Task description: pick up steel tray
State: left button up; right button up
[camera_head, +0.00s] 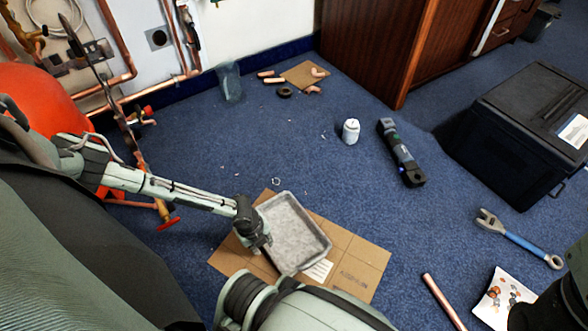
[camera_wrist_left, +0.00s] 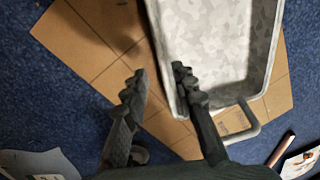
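The grey steel tray (camera_head: 296,232) lies on a flat brown cardboard sheet (camera_head: 352,253) on the floor. In the left wrist view the tray (camera_wrist_left: 222,45) fills the upper middle, with a loop handle (camera_wrist_left: 246,127) at its near end. My left gripper (camera_head: 258,240) is at the tray's left edge. In the wrist view its fingers (camera_wrist_left: 159,73) are apart, one outside the tray's left wall and the other over its inner side. I cannot tell whether they touch it. Dark parts at the head view's lower right corner may be my right gripper; its fingers are not clear.
A black case (camera_head: 520,125), a dark tool (camera_head: 401,152), a white bottle (camera_head: 351,131) and a blue-handled wrench (camera_head: 520,240) are to the right. A copper pipe (camera_head: 443,301) and a picture card (camera_head: 500,298) lie at lower right. Pipework (camera_head: 120,60) lines the wall. Floor beyond the tray is mostly clear.

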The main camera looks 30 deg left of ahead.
pick_arm(q)
jog(key=f+b, duration=0.1)
jog(key=f, duration=0.1)
jog(key=w+f+b, duration=0.1)
jog(key=f, duration=0.2)
jog(key=shift+w+d+f+b, duration=0.15)
jog(key=shift+d+f+b, duration=0.2)
jog(key=shift+b, duration=0.05)
grip_shut()
